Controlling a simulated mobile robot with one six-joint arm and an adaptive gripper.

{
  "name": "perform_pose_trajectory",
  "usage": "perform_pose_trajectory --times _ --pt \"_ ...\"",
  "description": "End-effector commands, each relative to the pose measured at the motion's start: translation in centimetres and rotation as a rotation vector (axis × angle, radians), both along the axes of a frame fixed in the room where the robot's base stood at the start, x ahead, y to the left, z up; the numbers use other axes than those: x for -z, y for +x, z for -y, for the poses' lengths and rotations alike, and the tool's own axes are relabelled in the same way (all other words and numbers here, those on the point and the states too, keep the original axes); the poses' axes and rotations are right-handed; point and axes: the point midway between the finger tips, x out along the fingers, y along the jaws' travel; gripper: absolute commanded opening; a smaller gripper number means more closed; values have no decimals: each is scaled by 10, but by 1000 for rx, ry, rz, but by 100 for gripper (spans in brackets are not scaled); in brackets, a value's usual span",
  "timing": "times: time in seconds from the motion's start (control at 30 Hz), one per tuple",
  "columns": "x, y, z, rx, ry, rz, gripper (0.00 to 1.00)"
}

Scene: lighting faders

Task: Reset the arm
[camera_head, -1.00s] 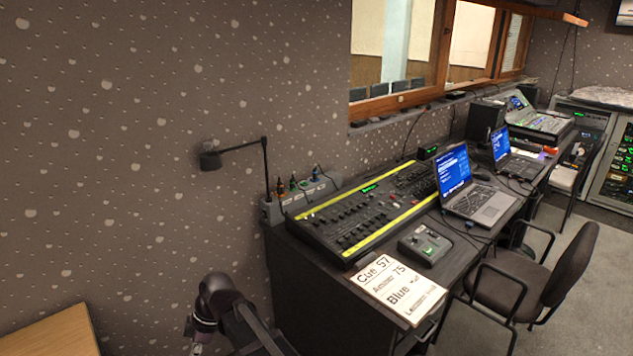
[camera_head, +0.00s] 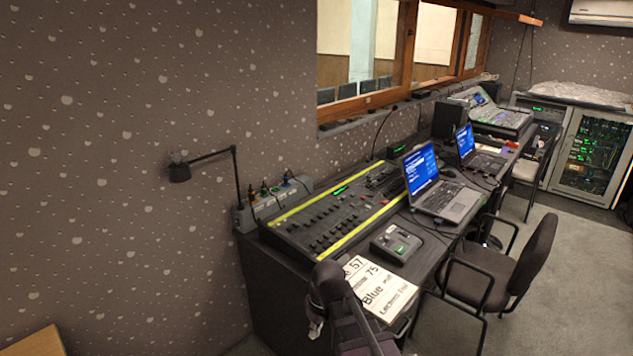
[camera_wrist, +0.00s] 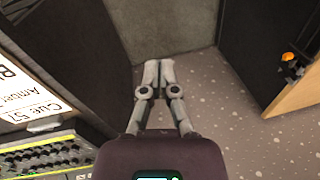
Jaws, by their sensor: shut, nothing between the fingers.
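My gripper (camera_wrist: 159,72) is shut and empty in the wrist view, its two grey fingers together over the floor beside the dark desk. The fader console (camera_head: 335,212) with yellow edges lies on the desk (camera_head: 262,262). Its near part also shows at the lower left of the wrist view (camera_wrist: 45,155). My gripper is apart from the console.
A white cue card (camera_head: 378,291) lies at the desk's front corner, partly behind my arm. A small control box (camera_head: 396,243), a laptop (camera_head: 445,200) and a bent lamp (camera_head: 205,160) stand nearby. A chair (camera_head: 515,270) is at the right. A wooden surface (camera_head: 35,343) is at lower left.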

Motion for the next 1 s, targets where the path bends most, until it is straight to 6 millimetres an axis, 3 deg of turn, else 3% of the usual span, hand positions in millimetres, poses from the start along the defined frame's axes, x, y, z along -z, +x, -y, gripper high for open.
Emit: perform_pose_trajectory --times 0.03,0.3,0.5,0.7,1.0 --pt "-3 -2 20 66 -17 -1 0" --pt "-9 -9 107 406 -106 -5 0" --pt "-12 -19 155 606 -157 -5 0" --pt "-13 -23 173 693 -180 -3 0" --pt "-13 -23 175 701 -181 -4 0"
